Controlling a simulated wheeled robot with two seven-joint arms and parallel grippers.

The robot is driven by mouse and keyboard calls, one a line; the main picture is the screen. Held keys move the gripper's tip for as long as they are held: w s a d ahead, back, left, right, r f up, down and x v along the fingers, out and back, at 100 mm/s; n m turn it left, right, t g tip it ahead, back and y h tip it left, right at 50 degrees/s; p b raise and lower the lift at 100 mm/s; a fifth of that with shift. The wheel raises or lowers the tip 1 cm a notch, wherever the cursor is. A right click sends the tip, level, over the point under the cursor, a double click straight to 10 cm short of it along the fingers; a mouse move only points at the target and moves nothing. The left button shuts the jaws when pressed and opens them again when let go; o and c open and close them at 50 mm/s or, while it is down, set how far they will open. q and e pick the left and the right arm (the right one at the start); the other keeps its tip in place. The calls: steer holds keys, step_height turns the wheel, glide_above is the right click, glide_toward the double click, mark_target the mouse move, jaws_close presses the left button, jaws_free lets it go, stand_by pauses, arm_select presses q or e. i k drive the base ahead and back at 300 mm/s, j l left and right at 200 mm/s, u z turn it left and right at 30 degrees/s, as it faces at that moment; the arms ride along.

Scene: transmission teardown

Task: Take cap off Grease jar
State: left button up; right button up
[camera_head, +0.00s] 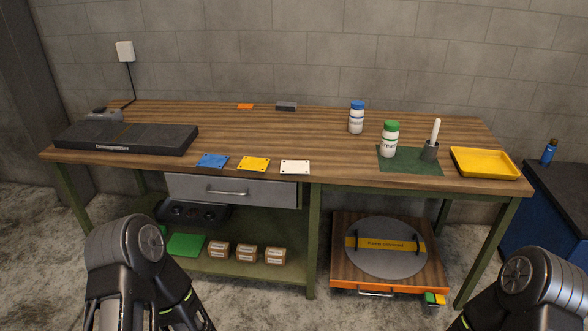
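A white jar with a green cap (390,139) stands upright on a dark green mat (421,167) on the right part of the workbench. A second white jar with a blue cap (356,118) stands upright further back and to its left, directly on the wood. Both caps are on. The labels are too small to read for sure, so I cannot tell with certainty which is the Grease jar. Parts of my two arms show at the bottom left and bottom right, but neither gripper is in view.
A dark cup (429,151) with a white-handled tool stands close right of the green-capped jar. A yellow tray (484,163) is at the bench's right end. A black scale-like platform (127,138) lies at left. Blue, yellow and white plates lie along the front edge. The bench's middle is clear.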

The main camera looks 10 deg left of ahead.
mark_target(388, 140)
steer(key=i+z, duration=0.1)
steer(key=i, duration=1.15)
